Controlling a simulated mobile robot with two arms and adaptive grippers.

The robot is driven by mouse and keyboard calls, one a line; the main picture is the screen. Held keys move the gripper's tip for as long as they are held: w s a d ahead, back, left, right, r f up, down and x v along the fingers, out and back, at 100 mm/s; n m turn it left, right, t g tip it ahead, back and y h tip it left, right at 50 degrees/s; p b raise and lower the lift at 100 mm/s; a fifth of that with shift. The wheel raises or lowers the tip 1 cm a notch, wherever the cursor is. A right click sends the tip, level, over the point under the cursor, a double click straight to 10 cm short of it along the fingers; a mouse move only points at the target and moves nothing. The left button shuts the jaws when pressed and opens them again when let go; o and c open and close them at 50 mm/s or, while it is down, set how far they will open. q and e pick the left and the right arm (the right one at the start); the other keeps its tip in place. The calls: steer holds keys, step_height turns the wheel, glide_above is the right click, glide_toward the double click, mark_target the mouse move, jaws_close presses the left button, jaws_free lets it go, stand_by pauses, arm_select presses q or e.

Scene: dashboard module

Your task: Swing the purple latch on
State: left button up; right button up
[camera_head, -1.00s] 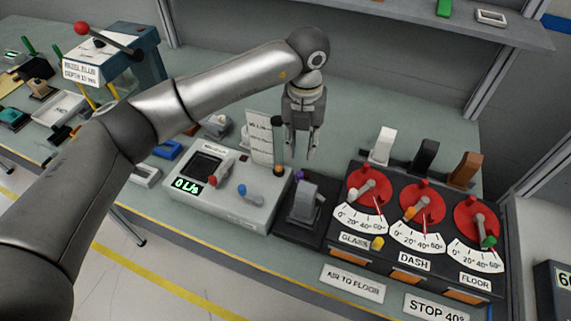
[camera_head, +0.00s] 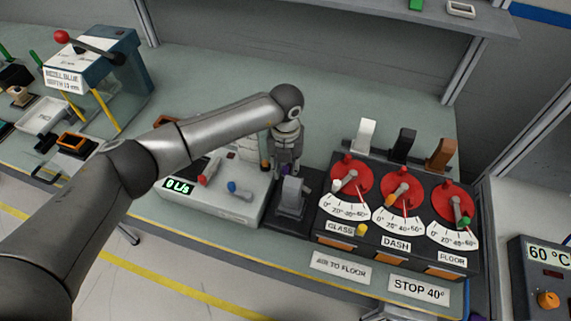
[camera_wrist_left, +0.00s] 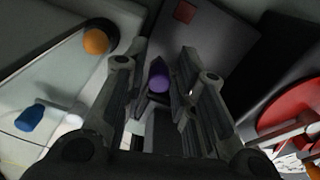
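The purple latch shows as a small purple knob (camera_head: 286,170) at the back of a grey lever block (camera_head: 292,197) on a dark base, between the flow box and the dial panel. My left gripper (camera_head: 288,168) points down at it from above and behind. In the left wrist view the purple knob (camera_wrist_left: 158,79) lies between the two fingers of my left gripper (camera_wrist_left: 163,65). The fingers are apart, and I see no clear contact with the knob. The latch's lower part is hidden. My right gripper is not recognisable in these views.
A flow box (camera_head: 225,204) with red and blue levers stands left of the latch. Bare bench (camera_head: 215,75) lies behind.

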arm_select(q)
jaws_close()
steer(key=shift+w+f+b, duration=0.1)
steer(key=shift+f+b, duration=0.05)
steer(key=shift+b, duration=0.35)
steer(key=d+m+b, duration=0.1)
steer(key=m+b, duration=0.2)
steer(key=b, duration=0.2)
steer(key=w+d+m+b, duration=0.1)
steer(key=m+b, duration=0.2)
steer(key=b, duration=0.2)
steer(key=d+m+b, duration=0.1)
steer(key=m+b, duration=0.2)
steer(key=b, duration=0.2)
steer(key=shift+w+d+f+m, duration=0.1)
steer(key=shift+w+d+m, duration=0.05)
steer(key=shift+d+m, duration=0.2)
steer(key=shift+d+r+m+b, duration=0.15)
steer(key=shift+d+m+b, duration=0.2)
steer(key=shift+m+b, duration=0.5)
steer(key=shift+d+r+m+b, duration=0.1)
steer(key=shift+d+m+b, duration=0.2)
steer(key=shift+m+b, duration=0.5)
steer(key=shift+s+m, duration=0.2)
steer(key=shift+m, duration=0.1)
jaws_free()
